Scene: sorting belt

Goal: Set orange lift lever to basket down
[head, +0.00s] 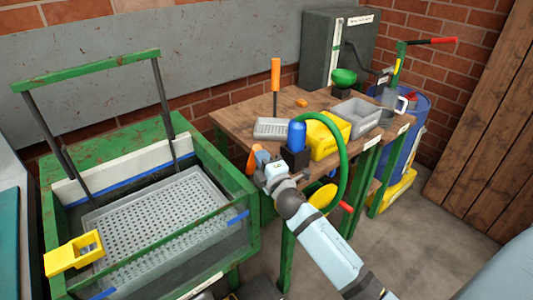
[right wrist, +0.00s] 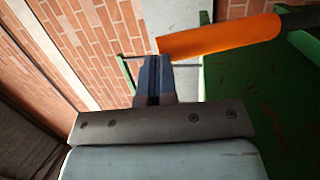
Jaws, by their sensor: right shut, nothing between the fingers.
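An orange lever handle (head: 252,160) shows at the right end of the green wash tank (head: 225,178), partly hidden by my right gripper. In the right wrist view the orange handle (right wrist: 222,38) lies slightly tilted, with a dark rod at its right end. My right gripper (head: 262,160) is shut and empty, beside the handle. In the right wrist view its fingertips (right wrist: 153,62) are at the handle's left end; I cannot tell whether they touch. The grey perforated basket (head: 160,220) sits low inside the tank. My left gripper is not in view.
A wooden table (head: 235,118) behind holds an upright orange-handled rod (head: 275,75), a blue bottle (head: 297,135), a yellow bin (head: 325,137) and a grey bin (head: 355,115). A green hoop (head: 345,165) stands close right of my gripper. Floor at right is clear.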

